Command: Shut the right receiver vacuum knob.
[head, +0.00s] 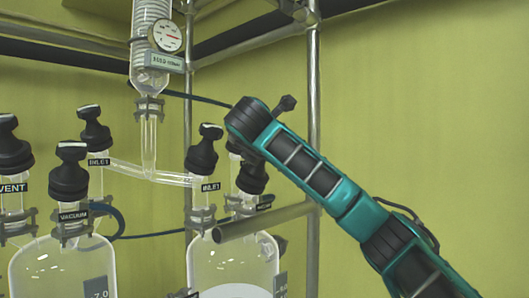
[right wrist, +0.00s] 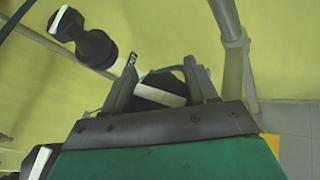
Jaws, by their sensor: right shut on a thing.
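The right receiver (head: 232,262) is a clear glass vessel at the lower middle of the head view, with several black knobs on top. Its inlet knob (head: 203,150) stands at left. A front knob (head: 252,180) has a small label that I cannot read clearly. Another knob is mostly hidden behind my right wrist. In the right wrist view my right gripper (right wrist: 160,78) is shut on a black knob with a white stripe (right wrist: 160,94), one finger on each side. The wrist hides the fingers in the head view, so which labelled knob is held is unclear.
The left receiver (head: 60,268) has vent, vacuum and inlet knobs. A glass column with a gauge (head: 167,37) hangs above. A metal upright (head: 314,100) and a horizontal bar (head: 262,221) are close to my arm. In the wrist view another striped knob (right wrist: 95,46) is near the left finger.

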